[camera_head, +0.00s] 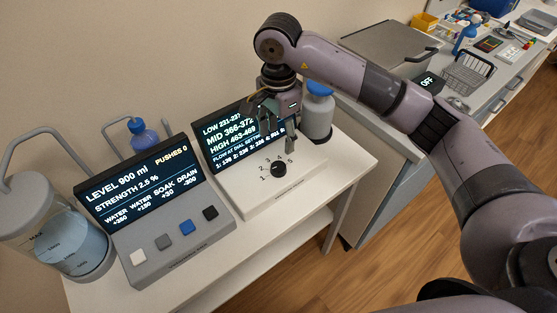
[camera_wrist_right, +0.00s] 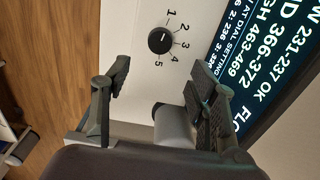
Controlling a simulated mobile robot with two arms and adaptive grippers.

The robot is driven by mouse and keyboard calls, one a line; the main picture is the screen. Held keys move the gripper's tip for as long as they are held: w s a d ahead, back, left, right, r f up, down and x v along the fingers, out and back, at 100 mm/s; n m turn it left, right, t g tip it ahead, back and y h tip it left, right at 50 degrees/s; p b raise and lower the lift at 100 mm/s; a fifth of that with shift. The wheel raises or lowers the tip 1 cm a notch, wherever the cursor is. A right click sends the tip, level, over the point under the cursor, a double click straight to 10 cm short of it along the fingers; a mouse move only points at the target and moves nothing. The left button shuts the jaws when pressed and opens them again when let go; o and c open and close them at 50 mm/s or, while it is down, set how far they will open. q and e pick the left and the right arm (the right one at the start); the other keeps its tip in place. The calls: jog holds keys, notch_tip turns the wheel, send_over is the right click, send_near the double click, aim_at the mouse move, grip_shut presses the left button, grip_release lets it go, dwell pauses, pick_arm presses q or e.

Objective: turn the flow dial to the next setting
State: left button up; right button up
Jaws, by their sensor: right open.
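The flow dial (camera_head: 279,170) is a small black round knob on the white top of a box, ringed by the numbers 1 to 5. In the right wrist view the dial (camera_wrist_right: 159,40) carries a small pale mark; which number it points at is too small to tell. Behind it is a dark display (camera_head: 232,138) listing LOW, MID and HIGH ranges; in the wrist view "OK" follows the 231-237 line. My right gripper (camera_head: 276,113) is open, above and behind the dial, in front of the display. Its spread fingers (camera_wrist_right: 156,90) hold nothing and are apart from the dial. My left gripper is not in view.
Left of the dial box stands a console (camera_head: 175,237) with several buttons and a jug (camera_head: 58,240) of liquid. A blue-capped bottle (camera_head: 318,112) stands close to my right gripper. The white surface in front of the dial is clear.

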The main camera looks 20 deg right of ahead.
aim_at(279, 166)
notch_tip(279, 166, down, 11)
jog(key=shift+r+p, duration=0.2)
jog(key=shift+p, duration=0.6)
jog(key=shift+c, duration=0.6)
jog(key=c, duration=1.1)
